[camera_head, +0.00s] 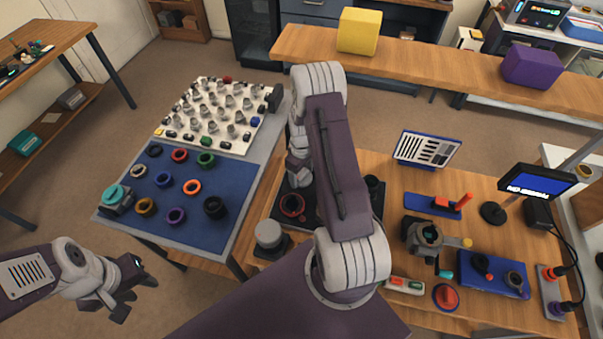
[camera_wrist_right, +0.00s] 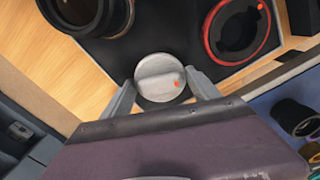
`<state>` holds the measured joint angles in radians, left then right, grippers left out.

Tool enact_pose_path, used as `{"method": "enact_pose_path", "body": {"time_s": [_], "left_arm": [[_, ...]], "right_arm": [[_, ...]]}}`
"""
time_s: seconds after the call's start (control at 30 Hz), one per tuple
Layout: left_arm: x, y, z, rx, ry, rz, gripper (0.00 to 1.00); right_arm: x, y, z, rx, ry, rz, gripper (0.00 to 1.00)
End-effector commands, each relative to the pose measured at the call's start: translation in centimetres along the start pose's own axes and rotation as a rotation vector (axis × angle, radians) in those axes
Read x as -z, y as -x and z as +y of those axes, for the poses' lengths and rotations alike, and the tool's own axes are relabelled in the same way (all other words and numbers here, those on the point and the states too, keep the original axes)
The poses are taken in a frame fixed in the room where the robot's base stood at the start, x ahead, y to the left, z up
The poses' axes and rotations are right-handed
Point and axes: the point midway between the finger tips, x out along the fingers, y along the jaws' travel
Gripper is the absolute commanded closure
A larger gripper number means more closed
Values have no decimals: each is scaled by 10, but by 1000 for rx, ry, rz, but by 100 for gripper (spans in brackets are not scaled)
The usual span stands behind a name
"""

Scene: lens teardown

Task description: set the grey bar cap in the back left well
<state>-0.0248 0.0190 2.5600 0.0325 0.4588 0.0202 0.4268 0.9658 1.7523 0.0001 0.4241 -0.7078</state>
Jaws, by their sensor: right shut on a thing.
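The grey bar cap (camera_wrist_right: 160,78) is a round disc with a raised bar and an orange mark. My right gripper (camera_wrist_right: 162,92) is shut on it, one finger at each side, over a dark tray (camera_wrist_right: 205,65). I cannot tell whether the cap touches the tray. In the head view, my right gripper (camera_head: 298,172) is over the tray's back left, and my arm hides the cap and the well there. A red ring (camera_head: 291,206) sits in the tray's front left. My left gripper (camera_head: 132,296) is open and empty, left of the bench.
A black lens barrel (camera_wrist_right: 85,12) stands at the tray's other side. A grey knob on a black base (camera_head: 268,235) stands at the tray's front left. A blue mat (camera_head: 190,185) with several rings lies to the left. A clamp device (camera_head: 424,238) stands right of the tray.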

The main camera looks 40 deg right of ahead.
Motion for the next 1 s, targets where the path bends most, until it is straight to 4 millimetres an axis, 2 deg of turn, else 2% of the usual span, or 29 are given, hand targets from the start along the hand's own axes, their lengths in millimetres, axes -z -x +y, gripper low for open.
{"method": "enact_pose_path", "body": {"time_s": [0.1, 0.13, 0.2, 0.23, 0.57, 0.67, 0.9, 1.0], "left_arm": [[0, -2, 0, 0, 0, 0, 64], [0, -2, 0, 0, 0, 0, 64], [0, -2, 0, 0, 0, 0, 64], [0, -2, 0, 0, 0, 0, 64], [0, -2, 0, 0, 0, 0, 64], [0, -5, 0, 0, 0, 0, 64], [-1, -10, 0, 0, 0, 0, 64], [-1, -10, 0, 0, 0, 0, 64]], "right_arm": [[0, -3, 0, 0, 0, 0, 69], [0, -3, 0, 0, 0, 0, 27], [0, -2, 0, 0, 0, 0, 8], [0, -2, 0, 0, 0, 0, 5], [1, 2, 1, -2, 0, 2, 5], [1, 18, 1, -4, 0, 5, 5], [1, 70, 1, -3, 0, 4, 5], [1, 82, 1, -2, 0, 2, 5]]}}
